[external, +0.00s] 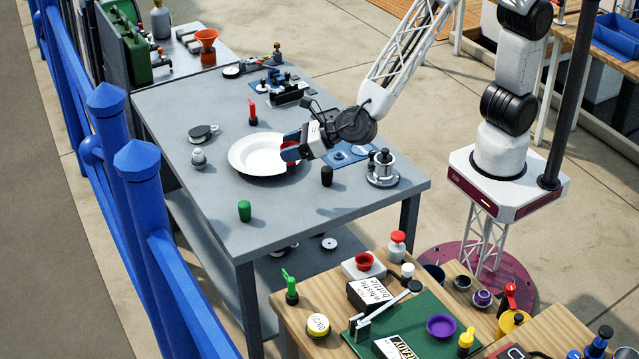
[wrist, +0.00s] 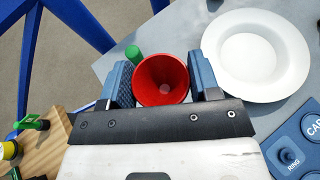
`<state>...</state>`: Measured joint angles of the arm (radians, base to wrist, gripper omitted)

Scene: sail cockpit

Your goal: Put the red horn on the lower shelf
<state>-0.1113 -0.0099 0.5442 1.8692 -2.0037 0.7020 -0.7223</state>
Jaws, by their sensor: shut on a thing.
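The red horn (wrist: 161,80) is between the two blue fingers of my gripper (wrist: 162,85) in the wrist view, its wide round mouth facing the camera. In the external view my gripper (external: 290,150) is shut on the horn (external: 291,146), of which only a small red part shows beside the fingers. It is over the grey table, at the right rim of the white plate (external: 242,160). The lower shelf (external: 262,262) is the grey board under the table. The tabletop hides much of it, and a few small round things lie on it.
A green cylinder (external: 245,211) stands near the table's front edge and a black one (external: 326,176) right of my gripper. A metal pot-like thing (external: 382,170) stands at the right. A blue fence (external: 125,180) runs along the left. A cluttered wooden table (external: 290,318) is in front.

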